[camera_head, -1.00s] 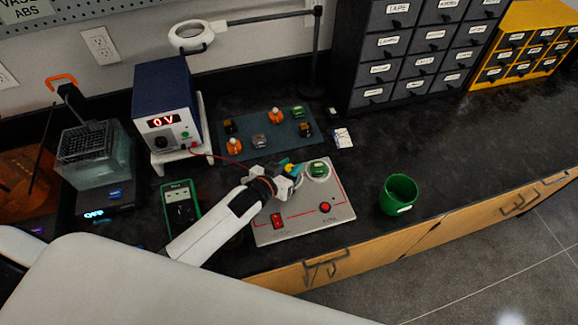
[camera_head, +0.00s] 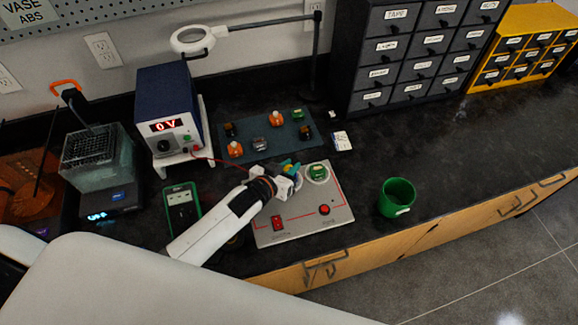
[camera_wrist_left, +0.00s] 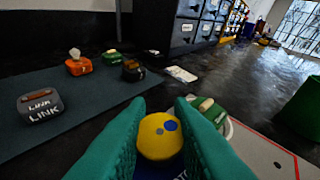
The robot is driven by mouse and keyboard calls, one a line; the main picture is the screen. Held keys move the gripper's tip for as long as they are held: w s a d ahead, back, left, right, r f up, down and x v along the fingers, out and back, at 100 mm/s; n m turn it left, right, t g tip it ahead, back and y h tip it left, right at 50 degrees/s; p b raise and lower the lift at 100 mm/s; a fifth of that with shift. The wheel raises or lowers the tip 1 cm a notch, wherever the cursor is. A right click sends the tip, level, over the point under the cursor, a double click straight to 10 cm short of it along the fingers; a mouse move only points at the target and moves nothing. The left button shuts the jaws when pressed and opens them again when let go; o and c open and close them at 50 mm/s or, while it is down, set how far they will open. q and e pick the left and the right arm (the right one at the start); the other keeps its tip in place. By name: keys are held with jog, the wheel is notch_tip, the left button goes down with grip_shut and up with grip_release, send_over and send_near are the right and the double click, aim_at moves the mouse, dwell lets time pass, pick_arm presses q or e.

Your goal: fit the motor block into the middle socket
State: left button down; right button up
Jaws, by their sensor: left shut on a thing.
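My left gripper (camera_head: 291,170) is over the upper part of the grey circuit panel (camera_head: 290,215). In the left wrist view its teal fingers (camera_wrist_left: 160,118) are shut on a block with a round yellow top and a dark blue body (camera_wrist_left: 158,137). This looks like the motor block; its lettering is mostly hidden. The fingers and block cover the panel's middle, so I cannot see the middle socket or whether the block touches it. A green block (camera_head: 317,170) sits in the round white socket just right of the gripper. My right gripper is out of view.
A parts mat (camera_head: 285,142) with several small blocks lies behind the panel. The power supply (camera_head: 165,105) and multimeter (camera_head: 181,208) stand left. A green cup (camera_head: 397,197) stands right of the panel. Drawer cabinets (camera_head: 400,55) line the back.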

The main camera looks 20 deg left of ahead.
pick_arm(q)
jog(key=shift+w+a, duration=0.1)
dwell(0.3)
jog(key=shift+f+b, duration=0.4)
jog(key=shift+f, duration=0.4)
dwell(0.4)
jog(key=c, duration=1.5)
grip_release()
jog(key=shift+p+v, duration=0.8)
jog(key=shift+v, duration=0.05)
jog(key=p+v, duration=0.2)
jog(key=v, duration=0.1)
jog(key=shift+r+p, duration=0.2)
jog(key=shift+p, duration=0.1)
jog(key=shift+p+v, duration=1.95)
jog(key=shift+v, duration=1.15)
jog(key=shift+f, duration=0.1)
